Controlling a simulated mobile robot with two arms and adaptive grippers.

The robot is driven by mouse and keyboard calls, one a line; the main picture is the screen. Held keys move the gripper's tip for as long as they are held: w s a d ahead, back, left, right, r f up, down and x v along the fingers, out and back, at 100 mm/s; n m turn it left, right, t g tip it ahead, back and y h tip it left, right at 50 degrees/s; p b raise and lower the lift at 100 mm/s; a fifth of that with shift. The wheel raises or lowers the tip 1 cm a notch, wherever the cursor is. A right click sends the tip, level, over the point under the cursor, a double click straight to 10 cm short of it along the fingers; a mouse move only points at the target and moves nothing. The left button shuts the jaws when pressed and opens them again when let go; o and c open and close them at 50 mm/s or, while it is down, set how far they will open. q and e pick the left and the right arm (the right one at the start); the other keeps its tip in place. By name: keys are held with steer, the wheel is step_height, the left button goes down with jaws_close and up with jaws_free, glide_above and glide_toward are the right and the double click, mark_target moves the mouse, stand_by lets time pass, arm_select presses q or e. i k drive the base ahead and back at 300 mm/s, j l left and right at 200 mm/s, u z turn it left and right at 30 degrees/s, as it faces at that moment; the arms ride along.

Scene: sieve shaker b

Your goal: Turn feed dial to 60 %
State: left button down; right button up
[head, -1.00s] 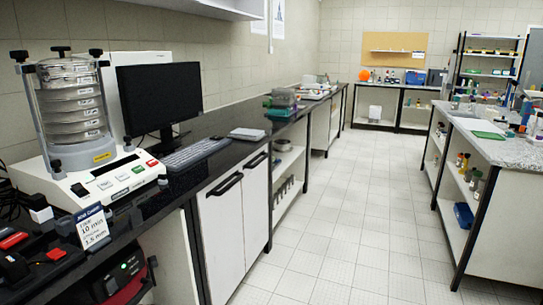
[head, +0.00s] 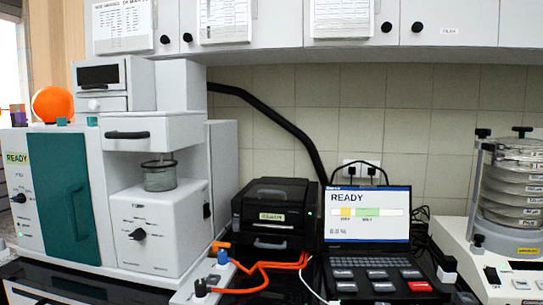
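A white machine (head: 188,145) with a teal door (head: 62,190) stands at the left in the head view. A black knob (head: 139,234) with marks around it sits on the front of its lower white block, under a small metal cup (head: 159,177). The lettering by this knob is too small to read surely. A second black knob (head: 19,198) is on the panel at the far left, below a green READY label. I cannot tell which knob is the feed dial or its setting. Neither of my grippers is in view.
A laptop-like unit (head: 368,217) reads READY and 0.0 %. A black box device (head: 272,208) stands left of it. A sieve stack (head: 514,190) is at the right edge. Orange cables (head: 272,266) and a power strip (head: 200,292) lie in front. Cabinets (head: 350,28) hang above.

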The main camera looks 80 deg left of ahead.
mark_target(20, 199)
steer(key=u, duration=3.4)
steer(key=i+j+z, duration=0.2)
steer(key=j, duration=0.15)
